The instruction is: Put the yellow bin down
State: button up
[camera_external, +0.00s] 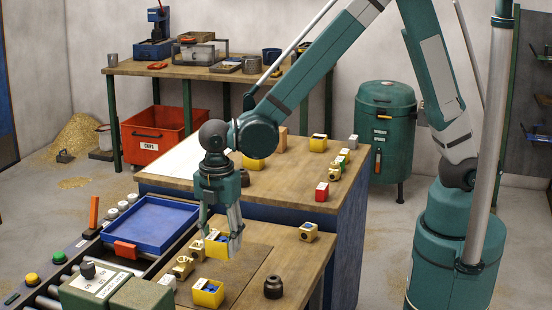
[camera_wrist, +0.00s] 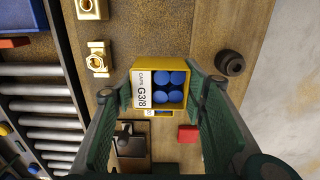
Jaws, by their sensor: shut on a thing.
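My gripper (camera_external: 222,243) points down over the near bench, shut on a small yellow bin (camera_external: 215,246). In the wrist view the yellow bin (camera_wrist: 158,92) sits between the fingertips, with a white label reading CAPS G3/8 and several blue caps inside. The bin looks level and held above the bench.
Brass fittings (camera_external: 183,266) stand left of the gripper. A dark round part (camera_external: 273,287) stands at the right, and a brass block (camera_external: 308,231) further back. The roller conveyor with a blue tray (camera_external: 150,224) runs along the left.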

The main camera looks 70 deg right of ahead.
dwell(0.8)
jog(key=w+d+r+p, duration=0.2)
jog(key=w+d, duration=0.2)
jog(key=d, duration=0.8)
notch_tip(320, 180, up, 6)
jog(key=p, duration=0.5)
send_over(284, 186)
jog(key=shift+a, duration=0.1)
jog(key=shift+f, duration=0.1)
jog(key=shift+f, duration=2.85)
jog(key=shift+f, duration=2.1)
